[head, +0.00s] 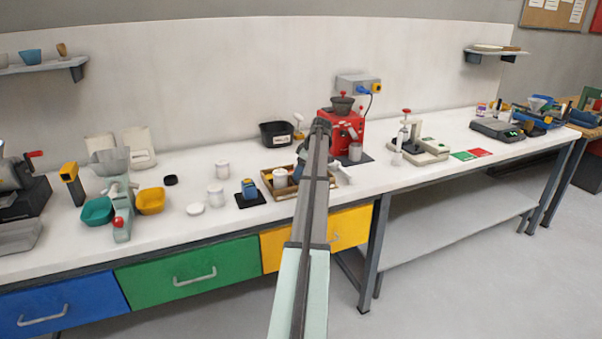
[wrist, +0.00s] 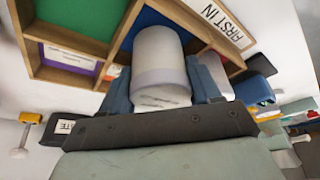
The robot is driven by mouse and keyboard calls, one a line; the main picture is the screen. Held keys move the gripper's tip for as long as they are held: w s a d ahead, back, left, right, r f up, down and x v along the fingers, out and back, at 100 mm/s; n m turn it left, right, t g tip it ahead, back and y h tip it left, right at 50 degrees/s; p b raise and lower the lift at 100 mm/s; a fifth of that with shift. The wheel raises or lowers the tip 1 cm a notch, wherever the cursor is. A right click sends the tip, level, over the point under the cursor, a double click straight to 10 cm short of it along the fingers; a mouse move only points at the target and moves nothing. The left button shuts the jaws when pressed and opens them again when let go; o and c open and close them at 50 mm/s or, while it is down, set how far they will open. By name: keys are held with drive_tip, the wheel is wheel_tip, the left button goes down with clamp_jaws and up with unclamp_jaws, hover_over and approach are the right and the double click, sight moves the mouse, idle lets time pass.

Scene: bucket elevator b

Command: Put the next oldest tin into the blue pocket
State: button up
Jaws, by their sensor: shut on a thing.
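My gripper (wrist: 163,82) is shut on a white tin (wrist: 160,60) with a greyish band, seen close up in the wrist view. The tin is over the blue pocket (wrist: 126,40) of a wooden tray (wrist: 84,42); I cannot tell whether it touches the floor. A green pocket (wrist: 85,14) and a purple one (wrist: 70,66) lie beside it. In the head view my arm partly hides the tray (head: 268,180), where a white tin (head: 280,178) shows.
A "FIRST IN" card (wrist: 217,22) lies at the tray's edge. A blue object on a dark pad (head: 250,199) stands left of the tray. A red grinder (head: 345,128) and a black bin (head: 276,134) stand behind it.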

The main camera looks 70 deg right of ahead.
drive_tip(key=shift+f, duration=0.45)
drive_tip(key=shift+f, duration=0.1)
drive_tip(key=o, duration=0.9)
drive_tip(key=v, duration=1.2)
